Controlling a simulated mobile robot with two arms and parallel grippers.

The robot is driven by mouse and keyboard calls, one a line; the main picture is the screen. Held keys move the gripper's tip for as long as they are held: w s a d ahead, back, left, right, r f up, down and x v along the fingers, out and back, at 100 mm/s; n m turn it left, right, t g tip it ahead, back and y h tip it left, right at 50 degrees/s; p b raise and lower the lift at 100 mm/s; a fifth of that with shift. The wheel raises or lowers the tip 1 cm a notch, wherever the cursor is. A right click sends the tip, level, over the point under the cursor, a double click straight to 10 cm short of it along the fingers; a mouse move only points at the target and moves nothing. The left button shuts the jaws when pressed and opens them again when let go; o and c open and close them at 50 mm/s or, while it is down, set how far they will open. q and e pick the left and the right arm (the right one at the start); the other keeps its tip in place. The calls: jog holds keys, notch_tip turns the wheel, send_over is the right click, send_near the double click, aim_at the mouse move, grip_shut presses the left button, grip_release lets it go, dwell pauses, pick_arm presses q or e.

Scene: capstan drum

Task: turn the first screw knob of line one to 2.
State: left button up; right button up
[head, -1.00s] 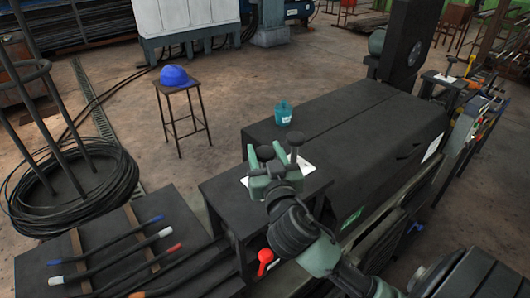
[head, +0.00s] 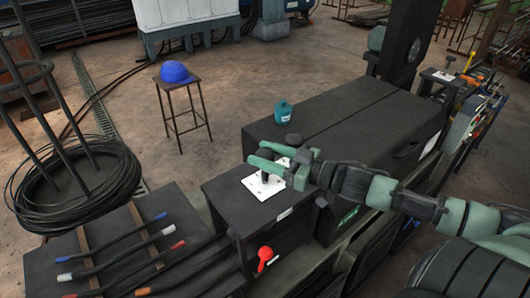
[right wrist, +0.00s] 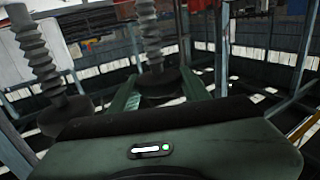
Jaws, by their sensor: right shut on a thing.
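Two dark screw knobs stand on a white plate (head: 268,190) on top of the black machine. My right gripper (head: 268,156) reaches in from the right, its green fingers pointing left. It is shut on the nearer screw knob (head: 265,154). The other screw knob (head: 293,139) stands just behind, free of the fingers. In the right wrist view, the held knob (right wrist: 160,82) sits between the two green fingers below a ribbed stem, and the other knob (right wrist: 65,115) is to the left. Number marks are too small to read. My left gripper is not in view.
A teal can (head: 283,112) stands on the long black housing (head: 350,125) behind the knobs. A red lever (head: 264,257) is on the machine's front. A stool with a blue helmet (head: 175,73), a cable coil (head: 75,190) and bars (head: 115,255) are to the left.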

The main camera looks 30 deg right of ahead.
jog(key=shift+n+g+y+b, duration=0.3)
jog(key=shift+n+g+y, duration=0.55)
jog(key=shift+y, duration=0.25)
jog(key=o, duration=1.4)
jog(key=shift+p+v, duration=1.55)
jog(key=shift+v, duration=2.35)
jog(key=shift+f, duration=0.1)
jog(key=shift+c, duration=0.2)
